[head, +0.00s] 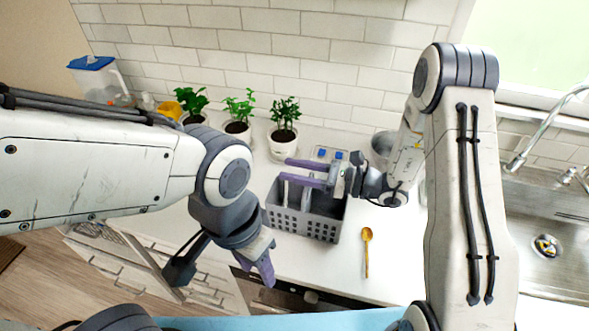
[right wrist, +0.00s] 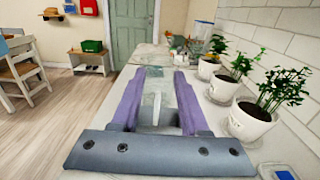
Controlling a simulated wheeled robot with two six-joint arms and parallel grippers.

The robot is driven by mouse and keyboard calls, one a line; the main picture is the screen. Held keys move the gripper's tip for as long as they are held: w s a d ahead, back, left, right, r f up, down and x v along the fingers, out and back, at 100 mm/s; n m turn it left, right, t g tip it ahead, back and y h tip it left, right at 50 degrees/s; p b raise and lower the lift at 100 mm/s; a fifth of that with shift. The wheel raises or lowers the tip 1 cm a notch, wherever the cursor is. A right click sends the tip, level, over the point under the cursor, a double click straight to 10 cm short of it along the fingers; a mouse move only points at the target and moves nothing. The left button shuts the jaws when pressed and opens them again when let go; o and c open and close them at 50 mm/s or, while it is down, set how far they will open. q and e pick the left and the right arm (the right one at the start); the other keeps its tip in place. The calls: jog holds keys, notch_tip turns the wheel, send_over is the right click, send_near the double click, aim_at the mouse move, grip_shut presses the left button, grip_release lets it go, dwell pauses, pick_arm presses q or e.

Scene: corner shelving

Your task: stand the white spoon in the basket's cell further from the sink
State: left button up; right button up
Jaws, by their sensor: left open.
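The grey basket (head: 318,228) stands on the white counter, with a divider between its left and right cells. The sink is to the right, so the left cell is the further one. A thin white upright piece (head: 284,192), apparently the white spoon, stands in the left cell. My right gripper (head: 284,170) is above the basket with its purple fingers spread apart. In the right wrist view, pale shapes show between the fingers (right wrist: 157,90), with space beside them. My left gripper (head: 266,268) is open and empty, in front of the basket by the counter's front edge.
A wooden spoon (head: 367,250) lies on the counter right of the basket. Potted plants (head: 283,133) stand along the tiled wall behind. A grey metal container (head: 382,146) is behind my right arm. The sink (head: 545,220) is at far right.

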jog(key=b+v, duration=0.3)
jog(key=v, duration=0.7)
jog(key=shift+d+b, duration=0.25)
jog(key=shift+b, duration=0.05)
jog(key=shift+s, duration=0.1)
dwell(0.4)
